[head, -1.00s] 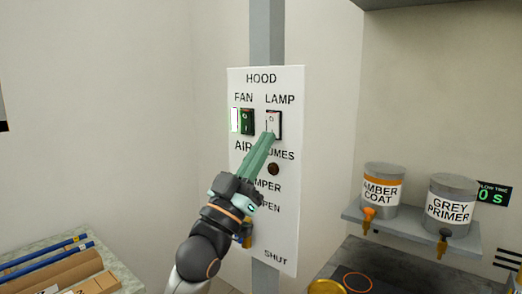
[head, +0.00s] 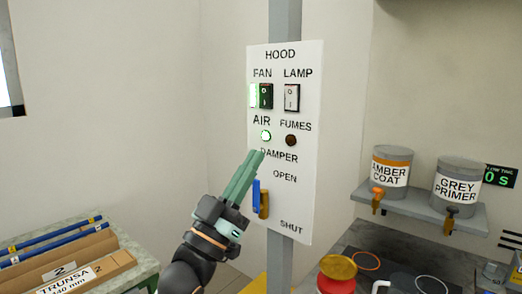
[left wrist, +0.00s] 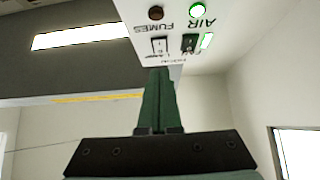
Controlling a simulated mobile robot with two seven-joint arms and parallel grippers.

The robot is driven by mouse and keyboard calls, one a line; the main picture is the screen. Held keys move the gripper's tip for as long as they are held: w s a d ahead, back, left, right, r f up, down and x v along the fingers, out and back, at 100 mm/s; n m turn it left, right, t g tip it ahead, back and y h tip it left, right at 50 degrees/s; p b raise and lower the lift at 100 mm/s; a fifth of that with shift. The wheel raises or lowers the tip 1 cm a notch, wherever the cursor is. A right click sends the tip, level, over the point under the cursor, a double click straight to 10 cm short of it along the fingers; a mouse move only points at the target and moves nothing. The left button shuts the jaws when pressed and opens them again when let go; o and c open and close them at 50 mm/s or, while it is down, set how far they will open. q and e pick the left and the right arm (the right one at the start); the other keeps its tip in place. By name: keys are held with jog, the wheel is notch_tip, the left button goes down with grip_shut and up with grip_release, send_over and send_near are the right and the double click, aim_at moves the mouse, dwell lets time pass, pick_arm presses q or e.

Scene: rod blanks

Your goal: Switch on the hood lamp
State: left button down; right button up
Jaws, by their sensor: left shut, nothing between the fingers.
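The white HOOD panel (head: 300,215) stands upright on a grey post. Its LAMP switch (head: 291,97) is a white rocker in a black frame, unobstructed in the head view; it also shows upside down in the left wrist view (left wrist: 159,46). My left gripper (head: 256,153), with green fingers, is shut and empty. Its tips are below the LAMP switch, near the DAMPER label, and appear apart from the switch. I cannot tell whether the hood lamp is lit. My right gripper is not in view.
The FAN switch (head: 266,96) is green with a lit strip beside it. The AIR light (head: 266,135) glows green; the FUMES light (head: 291,140) is dark. A blue and brass damper handle (head: 263,200) is close by my fingers. Paint cans (head: 459,185) stand on a shelf at right.

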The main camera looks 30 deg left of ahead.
pick_arm(q)
jog(key=shift+v, duration=0.85)
jog(key=shift+f, duration=0.1)
jog(key=shift+w, duration=0.1)
jog(key=w+d+f+g, duration=0.1)
jog(key=d+f+g, duration=0.15)
jog(key=f, duration=0.75)
jog(key=w+d+f+g+p, duration=0.1)
jog(key=w+f+g, duration=0.15)
jog(key=f, duration=0.75)
jog(key=d+f+g, duration=0.1)
jog(key=f+g, duration=0.2)
jog(key=f, duration=0.7)
jog(key=s+d+f+g, duration=0.4)
jog(key=s+f, duration=0.5)
jog(key=f, duration=0.3)
jog(key=s+d+f+m+g+p, duration=0.1)
jog(key=s+d+f+g, duration=0.3)
jog(key=s+f, duration=0.5)
notch_tip(320, 180, down, 5)
jog(key=shift+s+d+r+g+p, duration=0.2)
jog(key=shift+s+d+g+p, duration=0.15)
jog(key=shift+g, duration=0.25)
